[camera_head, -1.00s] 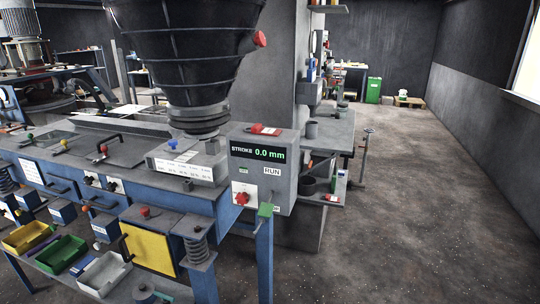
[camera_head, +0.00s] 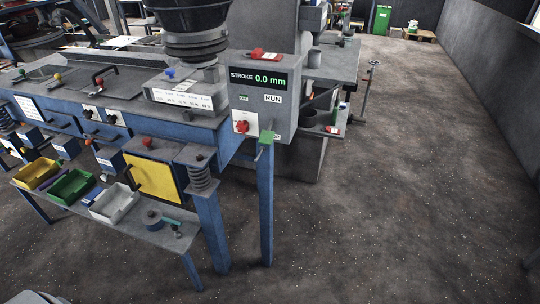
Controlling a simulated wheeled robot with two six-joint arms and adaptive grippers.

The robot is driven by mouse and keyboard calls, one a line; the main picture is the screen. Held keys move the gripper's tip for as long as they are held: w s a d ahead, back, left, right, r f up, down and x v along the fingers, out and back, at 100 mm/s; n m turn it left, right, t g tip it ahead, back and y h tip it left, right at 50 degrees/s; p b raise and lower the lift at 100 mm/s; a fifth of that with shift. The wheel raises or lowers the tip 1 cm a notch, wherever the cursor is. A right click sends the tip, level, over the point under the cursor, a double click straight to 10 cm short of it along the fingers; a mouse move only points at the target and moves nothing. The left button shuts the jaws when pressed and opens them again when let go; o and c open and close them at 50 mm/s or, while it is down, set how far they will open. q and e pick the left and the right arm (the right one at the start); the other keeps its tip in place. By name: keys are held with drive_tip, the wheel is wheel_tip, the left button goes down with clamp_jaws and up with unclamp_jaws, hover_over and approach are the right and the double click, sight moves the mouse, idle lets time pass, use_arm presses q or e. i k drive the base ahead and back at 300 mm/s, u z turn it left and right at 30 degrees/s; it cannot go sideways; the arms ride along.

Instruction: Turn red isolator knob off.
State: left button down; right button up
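A red rotary knob (camera_head: 242,127) sits on a white plate low on the left of the grey control box's front face. The control box (camera_head: 285,100) hangs at the right end of the blue machine. The knob's exact pointer direction is too small to tell. Neither gripper is in view.
A red item (camera_head: 258,54) lies on the box top. A yellow panel (camera_head: 152,179) and coloured trays (camera_head: 115,203) are at the left. The floor (camera_head: 400,190) at the right is clear.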

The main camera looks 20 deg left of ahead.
sight(242, 127)
drive_tip(key=z, duration=0.05)
drive_tip(key=k, duration=0.5)
drive_tip(key=u, duration=1.1)
drive_tip(key=i, duration=0.65)
drive_tip(key=z, duration=0.3)
